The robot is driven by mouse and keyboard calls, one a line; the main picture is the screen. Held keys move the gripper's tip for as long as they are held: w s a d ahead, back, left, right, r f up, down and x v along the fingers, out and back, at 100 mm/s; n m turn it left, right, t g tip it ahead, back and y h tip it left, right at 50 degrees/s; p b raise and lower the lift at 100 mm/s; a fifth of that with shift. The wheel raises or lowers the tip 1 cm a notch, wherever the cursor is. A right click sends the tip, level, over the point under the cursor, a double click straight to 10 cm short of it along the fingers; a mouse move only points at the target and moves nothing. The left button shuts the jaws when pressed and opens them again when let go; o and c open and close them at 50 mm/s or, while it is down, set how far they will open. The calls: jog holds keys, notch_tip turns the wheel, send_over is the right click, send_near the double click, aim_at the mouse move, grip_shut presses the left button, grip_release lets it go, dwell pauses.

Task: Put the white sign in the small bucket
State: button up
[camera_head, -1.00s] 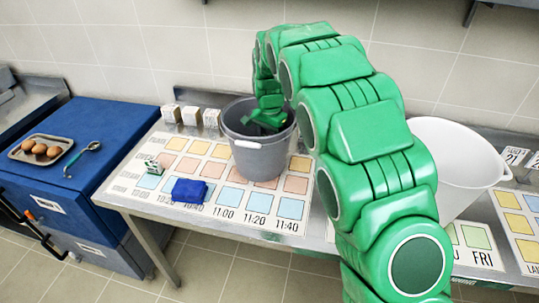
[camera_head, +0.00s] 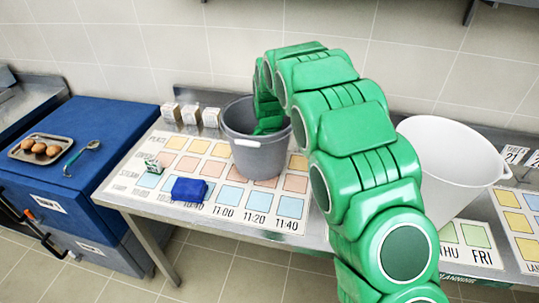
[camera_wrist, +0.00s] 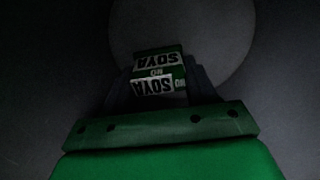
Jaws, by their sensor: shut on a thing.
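The small grey bucket (camera_head: 258,155) stands on the printed chart at the middle of the steel table. My arm reaches over its rim and my gripper is down inside it, with the fingers hidden by the near wall in the head view. In the wrist view, my gripper (camera_wrist: 157,88) is shut on a small white sign (camera_wrist: 152,86) with green parts and the words NO SOYA. The bucket's round floor (camera_wrist: 215,30) lies beyond it in that dark view. I cannot tell whether the sign touches the floor.
A large white bucket (camera_head: 445,165) stands to the right, behind my arm. A blue block (camera_head: 190,189) and a small green-white block (camera_head: 153,166) lie left of the grey bucket. Several white boxes (camera_head: 190,115) stand along the back. A tray of eggs (camera_head: 40,149) sits far left.

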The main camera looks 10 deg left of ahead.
jog(key=shift+f, duration=0.1)
jog(key=o, duration=0.8)
jog(key=shift+c, duration=0.2)
notch_tip(320, 180, up, 12)
